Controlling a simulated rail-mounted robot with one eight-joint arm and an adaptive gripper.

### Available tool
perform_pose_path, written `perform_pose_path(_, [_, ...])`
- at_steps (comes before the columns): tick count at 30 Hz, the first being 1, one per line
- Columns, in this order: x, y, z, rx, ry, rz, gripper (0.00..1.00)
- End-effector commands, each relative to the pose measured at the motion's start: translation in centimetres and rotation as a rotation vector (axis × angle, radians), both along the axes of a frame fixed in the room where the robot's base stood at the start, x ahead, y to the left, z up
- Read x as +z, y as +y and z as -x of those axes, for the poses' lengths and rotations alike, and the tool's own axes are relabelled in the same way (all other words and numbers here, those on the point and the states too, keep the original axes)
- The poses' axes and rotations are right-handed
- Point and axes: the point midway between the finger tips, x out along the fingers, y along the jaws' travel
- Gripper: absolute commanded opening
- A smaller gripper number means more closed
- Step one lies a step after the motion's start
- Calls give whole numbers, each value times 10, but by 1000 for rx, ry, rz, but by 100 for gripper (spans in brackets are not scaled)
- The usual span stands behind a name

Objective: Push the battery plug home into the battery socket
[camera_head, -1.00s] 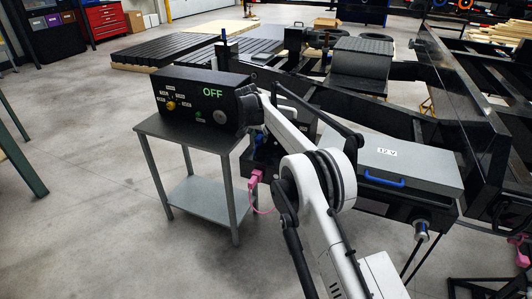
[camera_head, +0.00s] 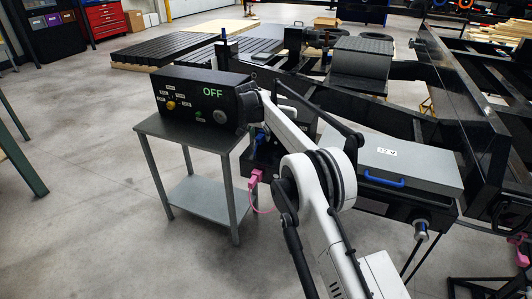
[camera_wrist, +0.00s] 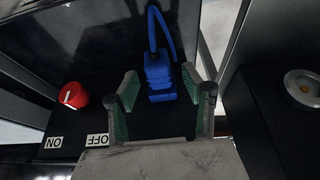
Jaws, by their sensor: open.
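A blue plug (camera_wrist: 159,78) with a blue cable shows in the wrist view, between and just beyond my open fingers. My gripper (camera_wrist: 160,98) has one green-padded finger on each side of it, with visible gaps. I cannot tell how deep the plug sits in a socket; its lower end is against a dark surface. In the head view a small blue part (camera_head: 261,140) shows beside my arm, and a pink connector (camera_head: 255,178) with a pink cable hangs below. The gripper is mostly hidden there. I cannot tell for certain which connector is the battery plug.
A red rotary switch (camera_wrist: 73,95) with ON and OFF labels is left of my gripper in the wrist view. A round metal fitting (camera_wrist: 304,87) is at right. A control box (camera_head: 200,97) reading OFF stands on a grey table (camera_head: 205,195). A 12 V box (camera_head: 410,165) is at right.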

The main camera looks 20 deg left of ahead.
Motion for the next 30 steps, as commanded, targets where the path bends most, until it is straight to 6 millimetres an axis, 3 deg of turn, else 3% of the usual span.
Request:
perform_pose_path(18, [91, 2, 38, 0, 0, 0, 45])
perform_pose_path(26, [103, 2, 43, 0, 0, 0, 45])
perform_pose_path(30, [112, -8, 41, 0, -1, -1, 45])
